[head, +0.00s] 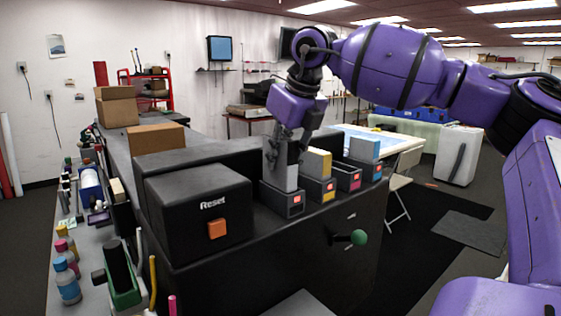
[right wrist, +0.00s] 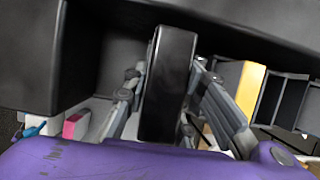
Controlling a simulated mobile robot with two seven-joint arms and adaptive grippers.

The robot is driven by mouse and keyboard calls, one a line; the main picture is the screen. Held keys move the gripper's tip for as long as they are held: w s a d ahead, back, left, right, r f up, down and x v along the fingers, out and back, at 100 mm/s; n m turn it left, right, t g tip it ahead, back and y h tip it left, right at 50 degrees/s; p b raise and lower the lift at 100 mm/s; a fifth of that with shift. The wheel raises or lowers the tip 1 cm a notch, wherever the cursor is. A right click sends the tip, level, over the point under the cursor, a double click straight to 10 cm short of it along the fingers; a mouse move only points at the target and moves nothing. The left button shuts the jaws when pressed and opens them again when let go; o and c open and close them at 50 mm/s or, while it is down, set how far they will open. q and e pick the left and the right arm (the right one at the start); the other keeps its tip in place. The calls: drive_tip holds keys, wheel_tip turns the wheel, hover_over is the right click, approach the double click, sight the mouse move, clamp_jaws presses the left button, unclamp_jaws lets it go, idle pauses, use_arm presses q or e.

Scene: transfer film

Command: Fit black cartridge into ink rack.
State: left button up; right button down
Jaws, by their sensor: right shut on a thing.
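The black cartridge (right wrist: 168,85) stands between the two finger linkages of my right gripper (right wrist: 165,110) in the right wrist view. In the head view my right gripper (head: 290,135) reaches down from above, shut on the cartridge, whose grey side (head: 285,176) shows below it. The cartridge is roughly upright at the leftmost slot of the ink rack (head: 283,203). Its lower end meets or hides behind the slot's front wall; I cannot tell how deep it sits. My left gripper is not in view.
A yellow cartridge (head: 319,162) stands in the neighbouring slot, and a light-blue one (head: 364,149) at the right end. The black Reset box (head: 199,205) with its orange button is close on the left. A green-knobbed lever (head: 358,238) sticks out below the rack.

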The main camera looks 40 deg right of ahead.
drive_tip(key=c, duration=1.7)
unclamp_jaws()
drive_tip(key=shift+s+d+f+g, duration=0.15)
drive_tip(key=shift+f+g, duration=0.15)
drive_tip(key=shift+f, duration=0.6)
drive_tip(key=shift+c, duration=0.2)
drive_tip(key=shift+o, duration=1.4)
drive_tip(key=shift+w+d, duration=0.1)
drive_tip(key=shift+w, duration=0.15)
drive_tip(key=shift+w+d, duration=0.15)
drive_tip(key=shift+r, duration=0.1)
drive_tip(key=shift+a+r, duration=0.2)
drive_tip(key=shift+r, duration=0.05)
drive_tip(key=shift+s+r, duration=0.25)
drive_tip(key=shift+r, duration=0.3)
drive_tip(key=v, duration=1)
drive_tip(key=shift+s+r+p, duration=0.15)
drive_tip(key=shift+s+p, duration=0.05)
drive_tip(key=shift+p, duration=0.2)
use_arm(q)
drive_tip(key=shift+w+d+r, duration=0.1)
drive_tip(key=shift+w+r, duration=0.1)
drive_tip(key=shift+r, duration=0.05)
use_arm(e)
drive_tip(key=shift+s+r, duration=0.15)
drive_tip(key=shift+r, duration=0.1)
